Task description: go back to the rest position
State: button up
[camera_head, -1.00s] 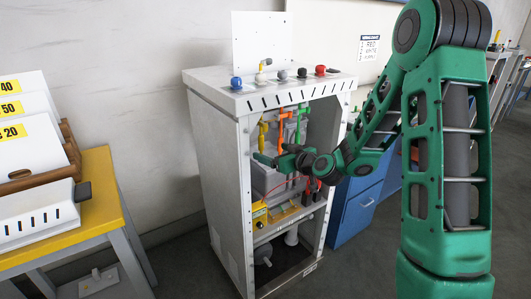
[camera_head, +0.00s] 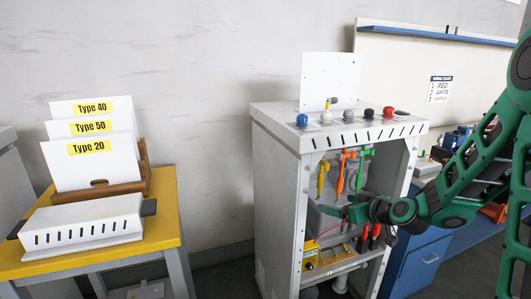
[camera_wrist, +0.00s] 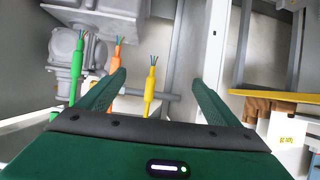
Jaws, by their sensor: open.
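My gripper (camera_head: 338,211) is at the open front of the grey dispenser cabinet (camera_head: 272,190), in front of its inner shelf. In the wrist view, the two green fingers of my gripper (camera_wrist: 160,88) stand wide apart with nothing held between them. A yellow connector (camera_head: 322,178), an orange connector (camera_head: 343,172) and a green connector (camera_head: 362,167) hang in the upper part of the cabinet. In the wrist view, the yellow connector (camera_wrist: 150,88) shows beyond the fingers, with the orange connector (camera_wrist: 116,58) and green connector (camera_wrist: 76,75) to its left.
A yellow table (camera_head: 165,215) at left holds a slotted white box (camera_head: 85,228) and a rack of cards marked Type 40, 50 and 20 (camera_head: 90,165). Coloured knobs line the cabinet top. A blue cabinet (camera_head: 420,262) stands at right. Floor between table and cabinet looks clear.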

jog(key=s+d+m+g+h, duration=0.2)
jog(key=s+d+g, duration=0.25)
jog(key=s, duration=0.55)
jog(key=s+d+m+g+h, duration=0.25)
jog(key=s+d, duration=0.35)
jog(key=s, duration=0.4)
jog(key=s+d+r+m+g, duration=0.1)
jog(key=s+m+g, duration=0.1)
jog(key=s, duration=0.8)
jog(key=s+d+r+m+g, duration=0.2)
jog(key=s+m+g, duration=0.1)
jog(key=s, duration=0.8)
jog(key=shift+s+d+m, duration=0.25)
jog(key=shift+m, duration=0.4)
jog(key=shift+r, duration=0.1)
jog(key=shift+w+f, duration=0.25)
jog(key=shift+w, duration=0.4)
